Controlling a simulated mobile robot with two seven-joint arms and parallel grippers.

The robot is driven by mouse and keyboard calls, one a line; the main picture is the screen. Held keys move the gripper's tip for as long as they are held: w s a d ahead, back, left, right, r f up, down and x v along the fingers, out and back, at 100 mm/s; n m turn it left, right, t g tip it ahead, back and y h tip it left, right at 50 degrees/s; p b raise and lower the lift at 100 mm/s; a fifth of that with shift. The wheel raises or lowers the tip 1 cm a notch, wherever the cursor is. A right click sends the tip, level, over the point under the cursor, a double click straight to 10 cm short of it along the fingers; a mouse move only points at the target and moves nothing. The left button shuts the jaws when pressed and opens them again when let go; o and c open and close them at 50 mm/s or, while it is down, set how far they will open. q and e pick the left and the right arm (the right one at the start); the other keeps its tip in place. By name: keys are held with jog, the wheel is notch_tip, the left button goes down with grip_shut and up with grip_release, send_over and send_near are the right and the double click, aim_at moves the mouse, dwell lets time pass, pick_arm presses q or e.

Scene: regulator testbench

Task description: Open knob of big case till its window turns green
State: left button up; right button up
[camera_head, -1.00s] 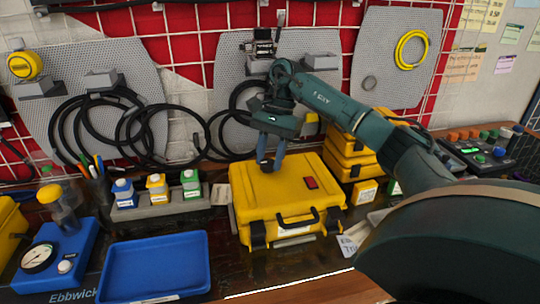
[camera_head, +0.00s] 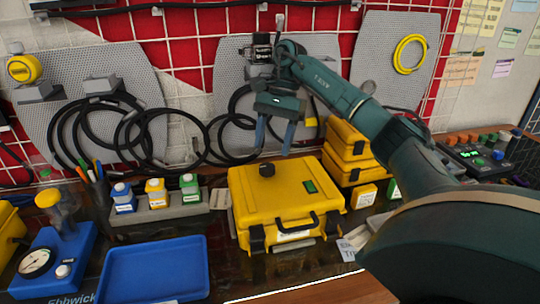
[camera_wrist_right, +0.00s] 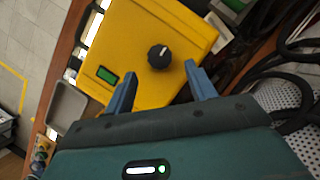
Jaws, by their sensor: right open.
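The big yellow case (camera_head: 285,215) lies flat and closed on the bench in the head view. Its black knob (camera_head: 267,170) stands on the lid, and its small window (camera_head: 310,186) is green. In the right wrist view the knob (camera_wrist_right: 159,56) shows a white pointer mark, and the window (camera_wrist_right: 106,76) is green too. My right gripper (camera_head: 273,148) is open and empty above the back of the lid, apart from the knob. In the wrist view the knob lies beyond and between the two blue fingers. My left gripper is not in view.
Smaller yellow cases (camera_head: 350,150) are stacked to the right of the big case. A blue tray (camera_head: 155,268), a gauge unit (camera_head: 50,262) and a rack of small bottles (camera_head: 157,205) stand to the left. Black cables hang on the back wall.

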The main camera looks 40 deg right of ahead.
jog(key=shift+p+v, duration=0.55)
jog(key=shift+v, duration=0.7)
